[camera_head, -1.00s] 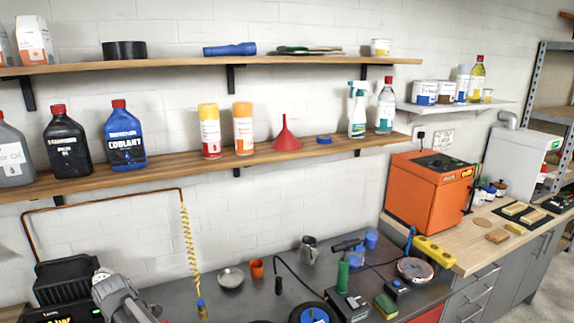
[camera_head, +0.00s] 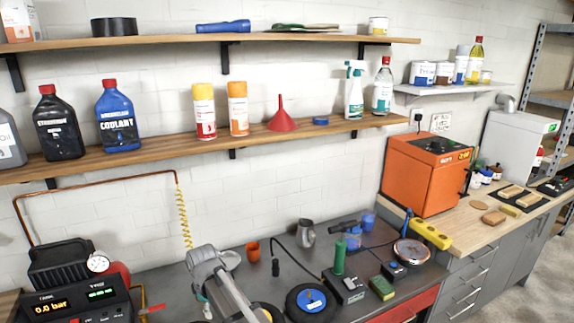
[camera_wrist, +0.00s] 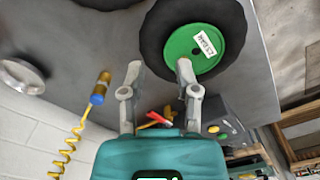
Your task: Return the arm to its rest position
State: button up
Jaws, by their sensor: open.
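My gripper (camera_wrist: 158,72) is open in the wrist view, its two grey fingers spread apart with nothing between them. A black wheel with a green hub (camera_wrist: 193,48) lies just beyond the right finger; I cannot tell the exact gap. In the head view my arm (camera_head: 218,278) rises at the bottom in front of the grey bench; the gripper itself is not clearly visible there.
The bench (camera_head: 180,285) holds a compressor with gauge (camera_head: 72,300), an orange cup (camera_head: 253,251), a black wheel with blue hub (camera_head: 308,302) and a green cylinder (camera_head: 339,256). A coiled yellow hose (camera_head: 184,215) hangs at left. Shelves with bottles (camera_head: 118,118) run above.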

jog(key=s+d+f+m+b, duration=0.1)
jog(key=d+m, duration=0.4)
jog(key=d, duration=0.8)
jog(key=s+d+f+m+b, duration=0.1)
jog(key=s+d+m, duration=0.2)
jog(key=d, duration=1)
jog(key=s+d+f+m+b, duration=0.1)
jog(key=s+d+f+m, duration=0.1)
jog(key=d+m, duration=0.5)
jog(key=d, duration=0.6)
jog(key=shift+s+m+b, duration=0.25)
jog(key=shift+m+b, duration=0.05)
jog(key=shift+b, duration=0.1)
